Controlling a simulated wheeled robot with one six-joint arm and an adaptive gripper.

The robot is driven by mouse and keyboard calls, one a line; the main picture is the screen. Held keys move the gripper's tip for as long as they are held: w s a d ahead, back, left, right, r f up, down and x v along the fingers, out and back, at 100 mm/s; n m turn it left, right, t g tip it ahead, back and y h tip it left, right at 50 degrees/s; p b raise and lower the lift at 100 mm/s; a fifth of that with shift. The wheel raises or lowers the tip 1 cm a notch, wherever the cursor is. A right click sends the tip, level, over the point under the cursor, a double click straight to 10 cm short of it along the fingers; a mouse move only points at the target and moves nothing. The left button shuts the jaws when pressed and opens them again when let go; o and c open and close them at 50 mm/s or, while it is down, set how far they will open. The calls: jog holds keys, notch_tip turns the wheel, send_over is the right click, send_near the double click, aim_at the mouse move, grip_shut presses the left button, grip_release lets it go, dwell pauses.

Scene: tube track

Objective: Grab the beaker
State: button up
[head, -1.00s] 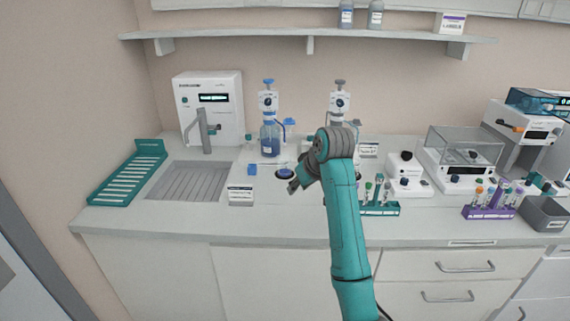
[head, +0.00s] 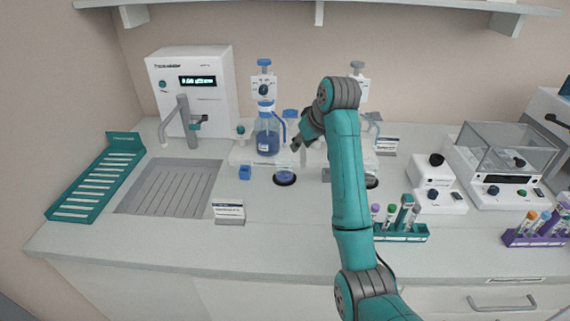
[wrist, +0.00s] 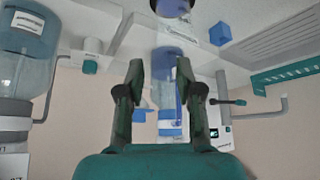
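The beaker (head: 285,177) looks like a small vessel with blue liquid on a dark round pad, in front of the blue dispenser bottle (head: 267,138). In the wrist view, which looks upside down, the beaker (wrist: 172,5) is cut off at the top edge. My gripper (head: 300,142) is above and slightly right of the beaker in the head view, apart from it. In the wrist view my gripper (wrist: 160,70) has its two fingers spread with nothing held between them. The blue bottle shows behind the gap.
A second dispenser (head: 357,90) stands behind my arm. A sink (head: 170,187) and teal rack (head: 98,180) lie left, a label stand (head: 229,210) in front, and a tube rack (head: 400,230) right. A small blue block (head: 230,184) sits left of the beaker.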

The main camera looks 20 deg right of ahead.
aim_at(285, 168)
jog(key=x, duration=1)
jog(key=shift+d+f, duration=0.2)
grip_shut()
